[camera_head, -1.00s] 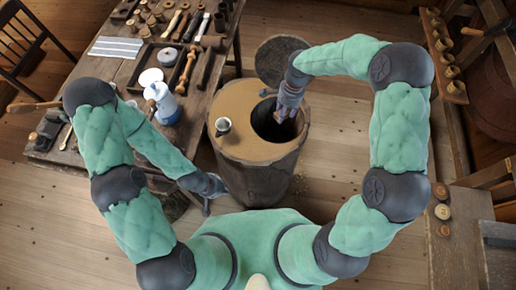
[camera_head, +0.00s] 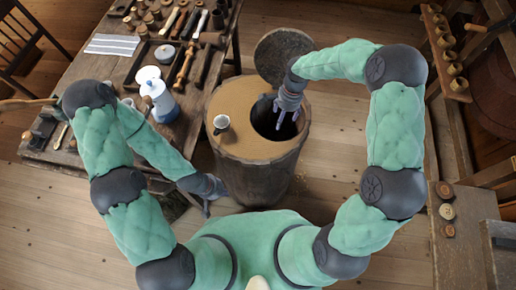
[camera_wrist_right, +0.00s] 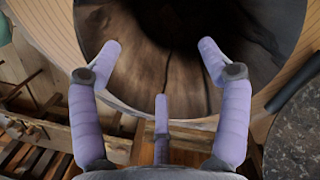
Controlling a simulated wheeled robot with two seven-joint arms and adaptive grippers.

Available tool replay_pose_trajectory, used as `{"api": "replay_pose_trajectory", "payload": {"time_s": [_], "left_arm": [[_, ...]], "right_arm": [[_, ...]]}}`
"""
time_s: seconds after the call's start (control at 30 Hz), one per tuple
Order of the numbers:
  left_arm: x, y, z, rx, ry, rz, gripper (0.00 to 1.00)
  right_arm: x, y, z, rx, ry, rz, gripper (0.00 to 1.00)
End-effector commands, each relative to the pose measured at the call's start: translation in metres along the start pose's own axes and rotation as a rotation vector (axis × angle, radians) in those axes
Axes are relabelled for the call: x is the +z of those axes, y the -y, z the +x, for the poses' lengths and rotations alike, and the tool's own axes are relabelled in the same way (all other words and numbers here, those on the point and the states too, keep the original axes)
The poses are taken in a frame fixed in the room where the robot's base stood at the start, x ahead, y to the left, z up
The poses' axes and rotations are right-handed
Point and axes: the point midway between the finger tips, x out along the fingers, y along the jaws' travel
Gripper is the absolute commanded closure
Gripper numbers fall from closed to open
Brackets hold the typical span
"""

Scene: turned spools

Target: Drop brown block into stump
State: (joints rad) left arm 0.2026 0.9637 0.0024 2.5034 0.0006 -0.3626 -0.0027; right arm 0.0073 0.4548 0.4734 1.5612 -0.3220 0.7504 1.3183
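The stump (camera_head: 258,178) stands upright in front of me with a round dark opening in its top. My right gripper (camera_head: 287,122) points down over this opening. In the right wrist view, its lavender fingers (camera_wrist_right: 162,75) are spread apart with nothing between them, above the stump's hollow (camera_wrist_right: 165,65). I see no brown block in either view now; the deep part of the hollow is dark. My left gripper (camera_head: 206,207) hangs beside the stump's left side, and its fingers are too small to read.
A round dark lid (camera_head: 283,52) is behind the stump. A workbench (camera_head: 90,75) with tools and a white-blue pot (camera_head: 158,98) is at the left. A side table (camera_head: 458,255) is at the right.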

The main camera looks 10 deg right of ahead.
Motion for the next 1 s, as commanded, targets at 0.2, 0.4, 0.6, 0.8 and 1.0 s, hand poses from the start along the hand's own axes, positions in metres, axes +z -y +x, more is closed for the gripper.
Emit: {"api": "replay_pose_trajectory", "payload": {"time_s": [0.2, 0.4, 0.6, 0.8, 1.0], "left_arm": [[0.000, 0.000, 0.000, 0.000, 0.000, 0.000, 1.00], [0.000, 0.000, 0.000, 0.000, 0.000, 0.000, 1.00], [0.000, 0.000, 0.000, 0.000, 0.000, 0.000, 1.00], [0.000, 0.000, 0.000, 0.000, 0.000, 0.000, 1.00], [0.000, 0.000, 0.000, 0.000, 0.000, 0.000, 1.00]], "right_arm": [[0.000, 0.000, -0.001, 0.000, 0.000, 0.000, 0.23], [-0.001, 0.001, -0.019, -0.003, -0.002, -0.001, 0.23], [0.000, 0.001, -0.059, -0.003, -0.002, 0.000, 0.23], [0.000, 0.001, -0.095, -0.003, -0.001, 0.000, 0.23], [0.000, 0.001, -0.115, -0.001, -0.001, -0.001, 0.23]]}}
